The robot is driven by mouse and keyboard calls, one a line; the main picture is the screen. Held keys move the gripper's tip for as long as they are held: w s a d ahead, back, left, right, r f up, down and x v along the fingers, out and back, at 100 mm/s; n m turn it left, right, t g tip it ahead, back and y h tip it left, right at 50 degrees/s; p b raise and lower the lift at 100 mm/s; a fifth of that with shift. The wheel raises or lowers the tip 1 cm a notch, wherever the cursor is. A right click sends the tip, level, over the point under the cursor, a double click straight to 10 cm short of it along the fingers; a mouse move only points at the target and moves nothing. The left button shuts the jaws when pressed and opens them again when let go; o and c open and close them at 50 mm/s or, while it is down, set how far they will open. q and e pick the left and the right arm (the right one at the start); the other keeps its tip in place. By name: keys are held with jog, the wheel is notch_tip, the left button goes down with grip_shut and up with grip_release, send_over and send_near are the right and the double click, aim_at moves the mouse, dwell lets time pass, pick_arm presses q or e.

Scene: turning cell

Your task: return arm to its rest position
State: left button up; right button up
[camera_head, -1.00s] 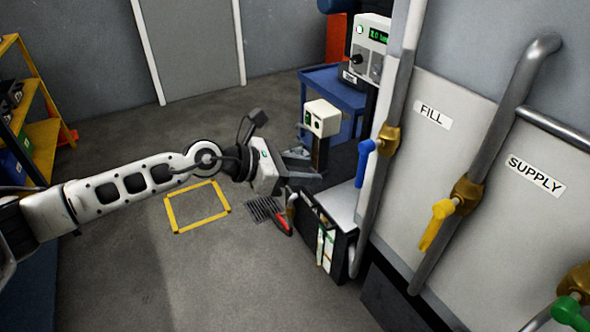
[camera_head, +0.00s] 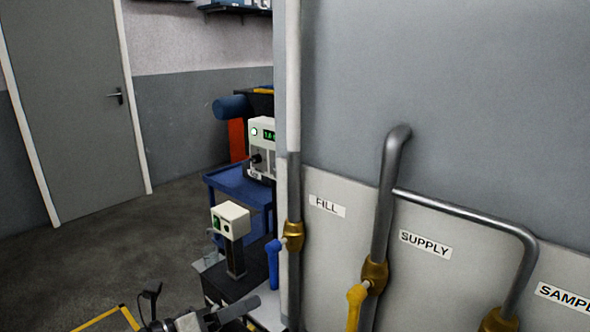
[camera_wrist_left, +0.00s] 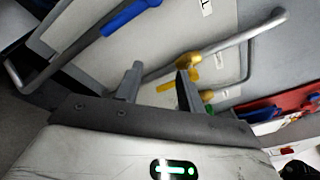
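My left gripper (camera_head: 232,310) is at the bottom edge of the head view, in front of the valve panel, and mostly cut off by the frame. In the left wrist view its two fingers (camera_wrist_left: 158,84) stand apart with nothing held between them. The yellow valve handle (camera_head: 355,306) and the blue valve handle (camera_head: 273,263) are on pipes to the right of the gripper. My right arm is not in view.
The panel (camera_head: 335,270) with FILL, SUPPLY and SAMPLE labels fills the right side. A blue cart (camera_head: 240,187) and a small white box on a post (camera_head: 230,221) stand left of it. Open floor (camera_head: 120,245) lies at the left, before a grey door (camera_head: 75,110).

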pick_arm(q)
jog(key=s+a+f+n+y, duration=0.2)
jog(key=s+f+n+y, duration=0.3)
jog(key=n, duration=1.2)
jog(key=s+a+f+n+y, duration=0.2)
jog(key=s+f+n+y, duration=0.3)
jog(key=s+f+n, duration=0.7)
notch_tip(320, 180, down, 3)
jog(key=n, duration=0.5)
jog(key=shift+s+g+y, duration=0.15)
jog(key=shift+g+y, duration=0.15)
jog(key=shift+d, duration=0.1)
